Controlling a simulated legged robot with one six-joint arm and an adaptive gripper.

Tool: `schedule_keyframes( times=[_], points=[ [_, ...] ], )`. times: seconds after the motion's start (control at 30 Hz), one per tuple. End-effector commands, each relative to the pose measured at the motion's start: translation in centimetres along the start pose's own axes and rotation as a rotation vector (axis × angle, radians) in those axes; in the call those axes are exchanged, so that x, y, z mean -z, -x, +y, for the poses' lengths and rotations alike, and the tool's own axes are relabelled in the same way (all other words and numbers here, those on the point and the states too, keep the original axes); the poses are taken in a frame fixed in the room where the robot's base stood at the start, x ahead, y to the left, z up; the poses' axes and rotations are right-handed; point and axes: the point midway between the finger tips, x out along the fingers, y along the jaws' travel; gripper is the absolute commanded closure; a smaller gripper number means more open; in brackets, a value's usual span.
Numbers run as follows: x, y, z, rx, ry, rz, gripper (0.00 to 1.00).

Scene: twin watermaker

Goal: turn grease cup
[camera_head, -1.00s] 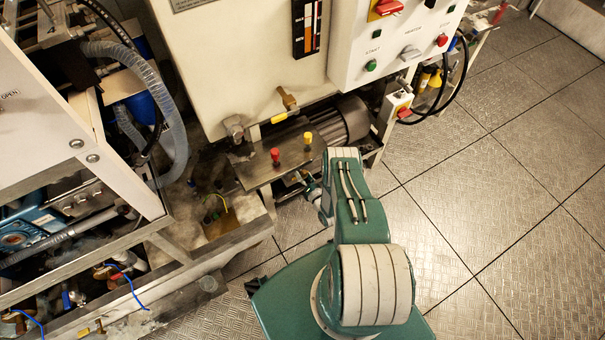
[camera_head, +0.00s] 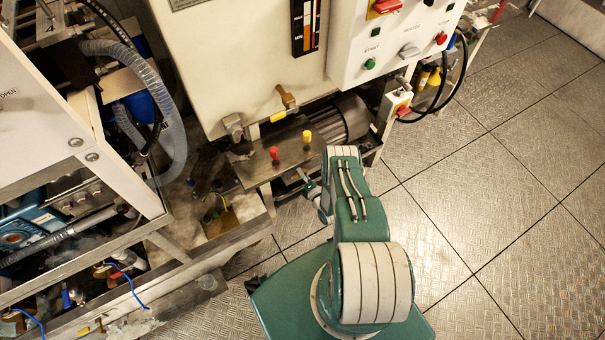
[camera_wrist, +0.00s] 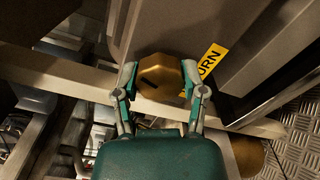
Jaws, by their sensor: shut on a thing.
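The grease cup (camera_wrist: 163,76) is a brass-coloured, faceted cap with a dark slot in its face, in the middle of the wrist view. A yellow label (camera_wrist: 211,60) with partly hidden black letters, ending in "URN", is beside it on the right. My gripper (camera_wrist: 161,82) has one finger on each side of the cap and is shut on it. In the head view, the end of my arm (camera_head: 311,187) is low, just right of the steel plate. I cannot make out the cup there.
The steel plate (camera_head: 262,170) carries a red knob (camera_head: 274,152) and a yellow knob (camera_head: 307,136). A motor (camera_head: 347,118) is behind it. A pale frame beam (camera_wrist: 75,73) crosses behind the cup. Tiled floor (camera_head: 470,200) is clear on the right.

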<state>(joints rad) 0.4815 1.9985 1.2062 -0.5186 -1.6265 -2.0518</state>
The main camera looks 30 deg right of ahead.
Motion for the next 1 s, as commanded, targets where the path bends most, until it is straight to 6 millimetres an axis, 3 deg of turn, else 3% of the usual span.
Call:
schedule_keyframes(
  times=[1.0],
  points=[
    [-0.09, 0.1, -0.44, 0.008, -0.967, -0.01, 0.93]
  ],
)
